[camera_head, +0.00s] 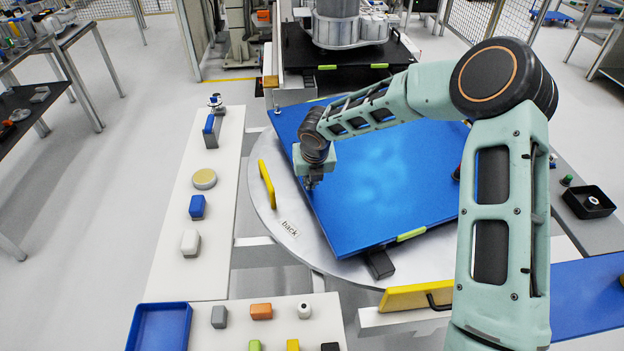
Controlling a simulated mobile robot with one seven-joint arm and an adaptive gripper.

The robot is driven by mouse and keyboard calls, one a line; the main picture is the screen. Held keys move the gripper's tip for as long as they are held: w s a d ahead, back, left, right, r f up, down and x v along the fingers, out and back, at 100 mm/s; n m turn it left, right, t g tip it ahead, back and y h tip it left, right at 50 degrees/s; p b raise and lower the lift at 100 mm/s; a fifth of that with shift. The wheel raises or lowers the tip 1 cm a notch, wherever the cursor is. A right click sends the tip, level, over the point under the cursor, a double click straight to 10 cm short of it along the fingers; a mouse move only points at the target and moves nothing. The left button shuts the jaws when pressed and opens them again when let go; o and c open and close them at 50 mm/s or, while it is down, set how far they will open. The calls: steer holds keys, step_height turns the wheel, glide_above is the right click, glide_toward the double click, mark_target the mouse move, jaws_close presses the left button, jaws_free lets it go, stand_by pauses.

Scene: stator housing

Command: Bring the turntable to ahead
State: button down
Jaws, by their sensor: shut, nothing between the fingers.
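The turntable is a round light grey disc (262,212) in the middle. A label reading "back" (289,229) lies on its front left rim. An upright yellow plate (266,184) stands on its left rim. A big blue board (375,185) with light green edge grips lies on the disc, turned at a slant. My gripper (312,185) points down by the left edge of the blue board, to the right of the yellow plate and apart from it. It is shut and empty. I cannot tell if its tips touch the board. My arm hides the disc's right side.
A yellow block with a black handle (415,297) is at the disc's front. A white bench (170,240) with small parts runs along the left, a blue tray (160,327) at its front. A metal housing (350,25) stands behind on a black plate. A black box (588,202) is right.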

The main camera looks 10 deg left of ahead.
steer(key=shift+w+a, duration=0.25)
steer(key=shift+w, duration=0.4)
steer(key=shift+w+a, duration=0.2)
steer(key=shift+w, duration=0.45)
